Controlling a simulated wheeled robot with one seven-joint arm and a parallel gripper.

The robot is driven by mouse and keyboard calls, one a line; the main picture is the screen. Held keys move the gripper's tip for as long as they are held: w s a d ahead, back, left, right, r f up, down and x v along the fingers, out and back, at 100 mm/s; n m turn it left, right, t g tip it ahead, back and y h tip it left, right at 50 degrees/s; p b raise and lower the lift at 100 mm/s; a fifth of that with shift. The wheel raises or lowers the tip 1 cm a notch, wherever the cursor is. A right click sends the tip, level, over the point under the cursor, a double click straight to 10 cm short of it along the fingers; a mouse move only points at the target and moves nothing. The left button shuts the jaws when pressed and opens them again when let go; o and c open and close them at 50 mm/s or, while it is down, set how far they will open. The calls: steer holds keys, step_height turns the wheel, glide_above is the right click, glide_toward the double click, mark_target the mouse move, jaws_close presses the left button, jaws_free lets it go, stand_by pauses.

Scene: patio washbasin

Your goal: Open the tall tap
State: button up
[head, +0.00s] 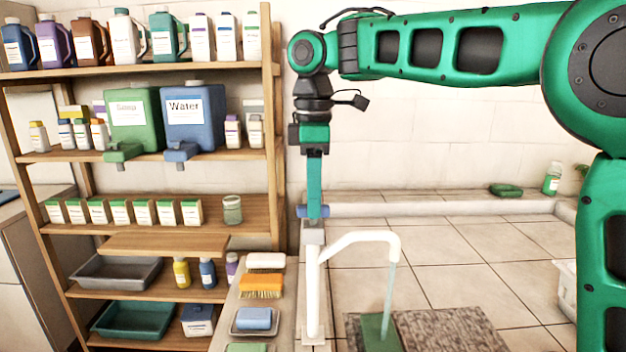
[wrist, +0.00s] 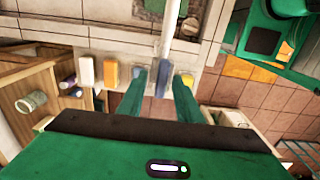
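The tall tap (head: 312,292) is a white upright pipe with a spout arching right. A thin pale stream, looking like water, hangs from the spout down to a green pad (head: 376,333). A blue handle (head: 302,211) sits at the tap's top; it also shows in the wrist view (wrist: 163,78). My gripper (head: 314,205) points straight down over the tap, its tips at the handle. In the wrist view my gripper's two green fingers (wrist: 164,85) are spread with the blue handle between them. Whether they touch it I cannot tell.
A wooden shelf (head: 245,158) with bottles and jugs stands left. Beside the tap's foot lie an orange brush (head: 261,285) and a blue soap (head: 254,318) on a narrow ledge. A speckled mat (head: 450,330) lies right of the tap. The tiled surface beyond is mostly clear.

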steer(key=shift+r, duration=0.1)
step_height(320, 180, up, 10)
steer(key=shift+r, duration=0.2)
stand_by(0.7)
steer(key=shift+w, duration=0.1)
steer(key=s+d+f+m, duration=0.3)
steer(key=d+f+m, duration=0.2)
steer(key=d, duration=0.4)
steer(key=s+d+f+m, duration=0.4)
steer(key=d+f+m, duration=0.15)
steer(key=d, duration=0.35)
steer(key=s+d+f+m, duration=0.35)
steer(key=d+f, duration=0.25)
steer(key=d, duration=0.3)
steer(key=s+d+f+m, duration=0.5)
steer(key=s+f, duration=0.2)
steer(key=s, duration=0.2)
steer(key=s+d+f+m, duration=0.5)
steer(key=s+f, duration=0.2)
steer(key=s, duration=0.2)
steer(key=shift+d+f, duration=0.15)
steer(key=shift+d, duration=0.2)
